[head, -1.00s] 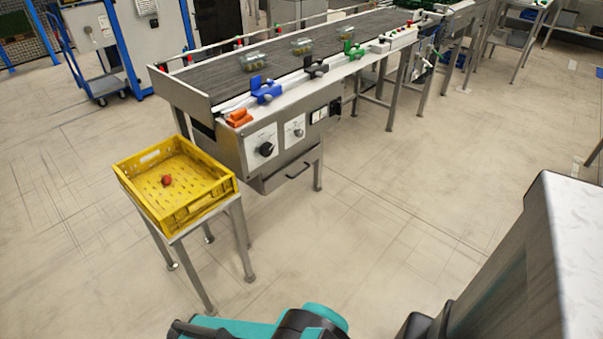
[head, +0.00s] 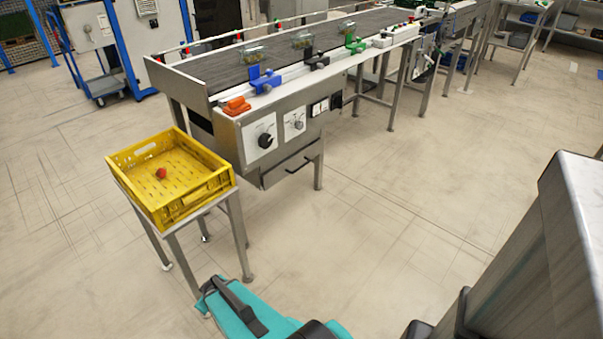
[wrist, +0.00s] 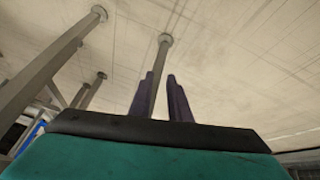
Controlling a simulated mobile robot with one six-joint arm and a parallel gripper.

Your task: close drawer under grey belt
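The grey belt (head: 225,70) runs from the near left of its metal frame to the back right in the head view. The drawer (head: 291,168) hangs under its near end, below the control panel, with a dark bar handle (head: 301,165) on its front. How far it stands out is hard to tell from here. My gripper (wrist: 160,92) shows two dark purple fingers in the wrist view, apart with nothing between them. In the head view my teal arm is at the bottom edge, well short of the drawer, and the fingers cannot be made out.
A yellow crate (head: 119,180) with a red item (head: 161,173) inside stands on a metal stand (head: 240,238) left of the drawer, close to my arm. Glass containers and coloured clamps line the belt. The floor (head: 390,220) right of the drawer is clear.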

